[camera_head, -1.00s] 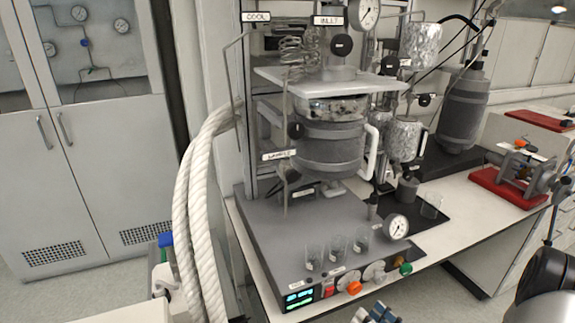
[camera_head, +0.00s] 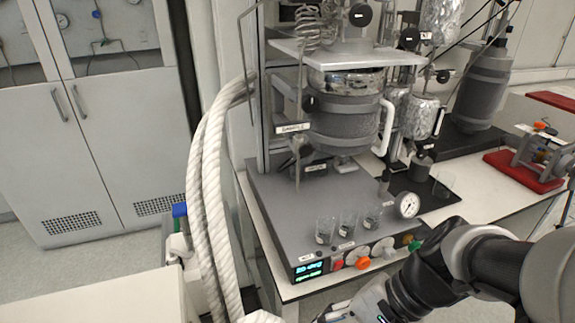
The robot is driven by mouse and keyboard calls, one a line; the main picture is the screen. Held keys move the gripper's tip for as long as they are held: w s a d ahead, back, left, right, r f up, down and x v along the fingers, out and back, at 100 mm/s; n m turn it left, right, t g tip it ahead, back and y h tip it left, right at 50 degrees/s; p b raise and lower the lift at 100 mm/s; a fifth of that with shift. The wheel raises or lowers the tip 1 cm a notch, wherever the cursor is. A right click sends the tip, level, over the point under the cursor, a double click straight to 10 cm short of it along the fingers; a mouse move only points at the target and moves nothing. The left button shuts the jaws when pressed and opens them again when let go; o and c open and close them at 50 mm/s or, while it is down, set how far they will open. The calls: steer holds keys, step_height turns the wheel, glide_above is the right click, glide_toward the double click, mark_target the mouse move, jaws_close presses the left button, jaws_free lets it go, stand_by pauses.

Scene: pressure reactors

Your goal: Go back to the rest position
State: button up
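My arm comes in from the right edge in the head view and reaches down and left in front of the bench. Its end runs out at the bottom edge, so my gripper's fingertips are not seen. The pressure reactor (camera_head: 345,130), a grey jacketed vessel with a white handle, stands upright on its dark grey base (camera_head: 275,195). Several small glass beakers stand in a row on the base, one of them a beaker (camera_head: 325,231) at the left. A round gauge (camera_head: 407,204) stands at the base's right. My arm hides part of the base's front right corner.
Thick white wrapped hoses (camera_head: 212,190) hang left of the reactor. A grey cabinet (camera_head: 90,150) stands at the left. A red stand (camera_head: 524,170) sits on the white bench (camera_head: 480,205) at the right. A pale surface (camera_head: 100,300) fills the lower left. Floor shows between cabinet and bench.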

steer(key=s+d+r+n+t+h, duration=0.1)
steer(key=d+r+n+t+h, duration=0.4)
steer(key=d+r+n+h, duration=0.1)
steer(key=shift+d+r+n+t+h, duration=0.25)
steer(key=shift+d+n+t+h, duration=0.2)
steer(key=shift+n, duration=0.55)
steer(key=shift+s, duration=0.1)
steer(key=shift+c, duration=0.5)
